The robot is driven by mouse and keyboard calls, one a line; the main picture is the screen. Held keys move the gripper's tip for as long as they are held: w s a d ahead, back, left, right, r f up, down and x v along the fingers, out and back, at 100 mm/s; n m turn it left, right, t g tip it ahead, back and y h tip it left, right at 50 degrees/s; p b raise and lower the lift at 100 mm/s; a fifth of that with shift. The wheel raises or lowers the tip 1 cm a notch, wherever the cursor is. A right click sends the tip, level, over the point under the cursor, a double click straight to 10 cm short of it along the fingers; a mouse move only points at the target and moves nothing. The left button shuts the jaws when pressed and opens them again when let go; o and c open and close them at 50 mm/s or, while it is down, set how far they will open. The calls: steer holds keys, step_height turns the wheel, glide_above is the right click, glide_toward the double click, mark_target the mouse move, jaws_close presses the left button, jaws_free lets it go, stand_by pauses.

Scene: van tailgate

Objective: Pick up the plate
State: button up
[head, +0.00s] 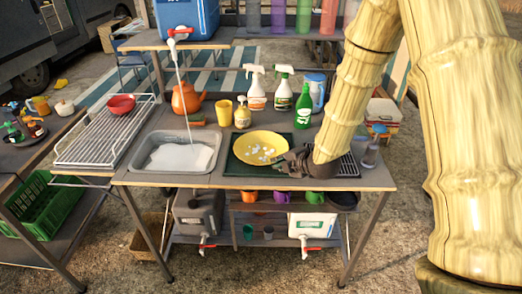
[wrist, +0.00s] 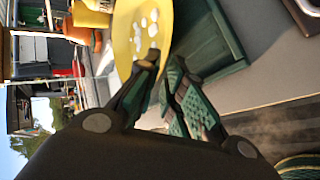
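A round yellow plate (head: 260,147) with several small white patches on it lies on a dark green mat (head: 231,170) on the table. My gripper (head: 284,161) is at the plate's right side, low over the mat. In the wrist view the plate (wrist: 126,42) is at the top, and the fingers of my gripper (wrist: 164,64) are apart at its rim. One finger overlaps the plate in the picture and the other is just outside the rim. I cannot tell whether either finger touches it. The gripper hides part of the mat.
Left of the plate is a basin (head: 143,165) with white foam under running water. A clear bottle (head: 370,153) stands at right. The table's front strip is clear.

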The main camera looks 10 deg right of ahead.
steer(key=shift+d+p+x, duration=0.15)
steer(key=shift+p+x, duration=0.3)
steer(key=shift+x, duration=0.8)
steer(key=shift+d+p+x, duration=0.1)
steer(key=shift+p+x, duration=0.35)
steer(key=shift+x, duration=0.85)
jaws_close()
